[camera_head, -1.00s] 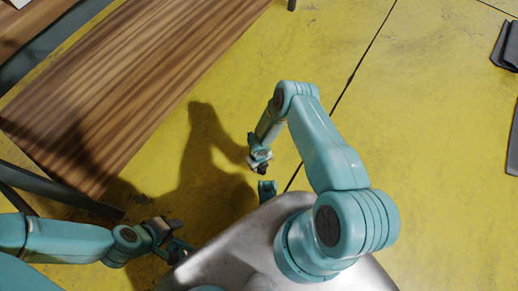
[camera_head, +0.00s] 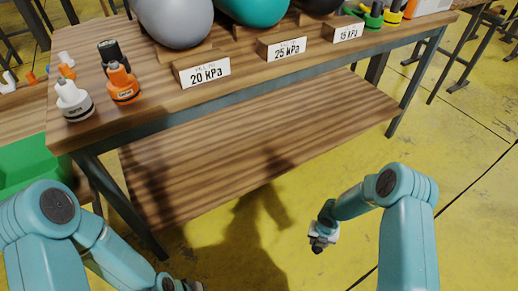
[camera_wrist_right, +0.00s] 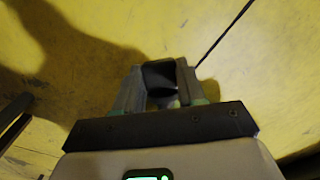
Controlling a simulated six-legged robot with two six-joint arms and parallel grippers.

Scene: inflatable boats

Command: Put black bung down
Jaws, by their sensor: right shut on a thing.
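The black bung (camera_wrist_right: 160,75) is between the two fingers of my right gripper (camera_wrist_right: 160,92) in the right wrist view. Its dark top shows; the fingers cover its sides. In the head view my right gripper (camera_head: 320,241) hangs over the yellow floor, to the right of and in front of the wooden workbench, with a small dark piece at its tip. My left gripper (camera_head: 185,285) is at the bottom edge of the head view, mostly cut off, so its jaws cannot be made out.
The workbench (camera_head: 290,77) has a lower shelf (camera_head: 250,150). On top stand a white (camera_head: 73,101), an orange (camera_head: 122,84) and a black fitting (camera_head: 110,50), pressure signs (camera_head: 203,73) and large inflated tubes (camera_head: 175,20). A green bin (camera_head: 25,163) is at left.

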